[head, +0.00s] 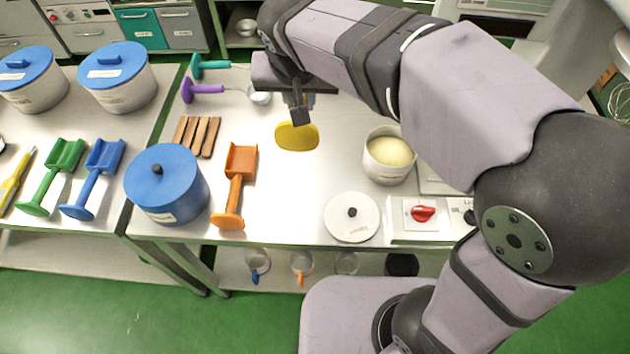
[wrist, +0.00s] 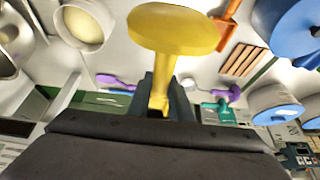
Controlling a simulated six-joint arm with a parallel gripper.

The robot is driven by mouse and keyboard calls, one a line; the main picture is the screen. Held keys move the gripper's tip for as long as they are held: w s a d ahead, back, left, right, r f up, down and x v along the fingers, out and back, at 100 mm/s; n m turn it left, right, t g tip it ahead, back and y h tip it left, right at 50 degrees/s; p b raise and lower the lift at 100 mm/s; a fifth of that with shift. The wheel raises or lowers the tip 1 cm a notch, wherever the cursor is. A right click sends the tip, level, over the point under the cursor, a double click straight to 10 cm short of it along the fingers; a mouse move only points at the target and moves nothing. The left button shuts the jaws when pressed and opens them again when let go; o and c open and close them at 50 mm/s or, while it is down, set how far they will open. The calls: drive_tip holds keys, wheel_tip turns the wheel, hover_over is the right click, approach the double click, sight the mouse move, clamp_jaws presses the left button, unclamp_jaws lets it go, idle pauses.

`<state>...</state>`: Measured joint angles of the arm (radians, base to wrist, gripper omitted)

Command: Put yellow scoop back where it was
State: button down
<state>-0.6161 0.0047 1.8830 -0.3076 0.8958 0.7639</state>
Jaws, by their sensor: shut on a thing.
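The yellow scoop (head: 297,137) is held in my gripper (head: 301,108) over the far middle of the steel table. In the head view only its broad, rounded yellow end shows below the fingers. In the wrist view the scoop (wrist: 175,28) has a flat oval end facing away from my gripper and a narrow stem between the fingers (wrist: 165,100). My gripper is shut on that stem. The table (head: 285,200) is bare beneath it; I cannot tell whether the scoop touches it.
An open pot of pale mass (head: 388,158) stands right of the scoop, with a white lid (head: 352,217) in front. An orange scoop (head: 235,185), wooden sticks (head: 198,136), a blue-lidded pot (head: 167,185) and purple (head: 203,89) and teal (head: 210,66) ladles lie or stand leftward.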

drive_tip(key=s+d+f+m+g+h, duration=0.1)
drive_tip(key=s+f+m+h, duration=0.1)
drive_tip(key=f+m, duration=0.4)
drive_tip(key=s+d+f+m+g+h, duration=0.1)
drive_tip(key=s+f+m+g+h, duration=0.1)
drive_tip(key=f+m, duration=0.4)
drive_tip(key=shift+s+f+m+h, duration=0.3)
drive_tip(key=shift+s+m+h, duration=0.2)
drive_tip(key=shift+m, duration=0.3)
drive_tip(key=shift+f+p, duration=1.45)
drive_tip(key=shift+f, duration=3.55)
drive_tip(key=shift+f, duration=0.2)
drive_tip(key=c, duration=1.6)
unclamp_jaws()
drive_tip(key=shift+r, duration=0.1)
